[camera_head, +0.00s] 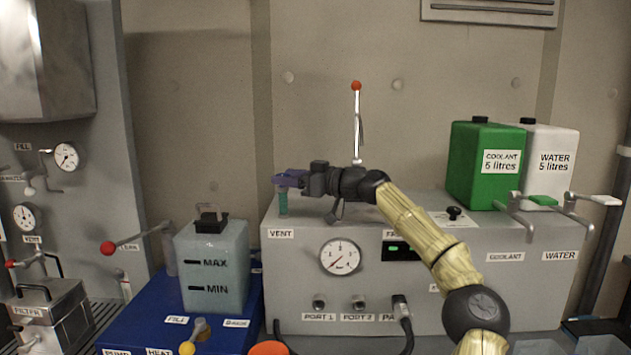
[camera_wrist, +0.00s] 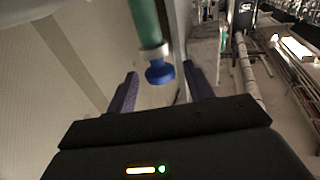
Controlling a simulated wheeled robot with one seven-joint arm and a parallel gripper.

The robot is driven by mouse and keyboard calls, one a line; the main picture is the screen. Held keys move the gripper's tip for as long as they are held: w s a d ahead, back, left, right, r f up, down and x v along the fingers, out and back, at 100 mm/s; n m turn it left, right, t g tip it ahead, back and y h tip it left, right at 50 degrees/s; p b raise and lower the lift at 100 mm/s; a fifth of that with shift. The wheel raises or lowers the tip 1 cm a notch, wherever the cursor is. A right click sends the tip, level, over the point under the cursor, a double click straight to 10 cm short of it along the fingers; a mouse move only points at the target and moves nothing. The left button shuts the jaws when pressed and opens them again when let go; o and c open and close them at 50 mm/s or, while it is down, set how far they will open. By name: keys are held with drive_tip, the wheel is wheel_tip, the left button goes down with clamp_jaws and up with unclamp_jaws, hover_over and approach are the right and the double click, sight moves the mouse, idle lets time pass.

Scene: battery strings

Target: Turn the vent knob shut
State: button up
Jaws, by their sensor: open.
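The vent knob is a small blue cap (camera_wrist: 160,73) with a pale collar on a green stem (camera_wrist: 144,22), seen in the wrist view. In the head view the green stem (camera_head: 283,203) stands at the left end of the grey unit's top, above the VENT label (camera_head: 281,234). My gripper (camera_head: 284,180) is at the top of the stem and hides the cap there. In the wrist view my gripper (camera_wrist: 160,71) is open, with one purple finger on each side of the blue cap and gaps visible between. I cannot tell how far the knob is turned.
A thin upright rod with a red ball (camera_head: 356,86) rises behind my wrist. A pressure gauge (camera_head: 341,257) is on the unit's front. Green coolant (camera_head: 470,185) and white water (camera_head: 562,140) canisters stand at right. A MAX/MIN tank (camera_head: 212,268) stands lower left.

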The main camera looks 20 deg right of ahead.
drive_tip(key=b+v, duration=0.2)
drive_tip(key=v, duration=1.5)
drive_tip(key=shift+b, duration=0.35)
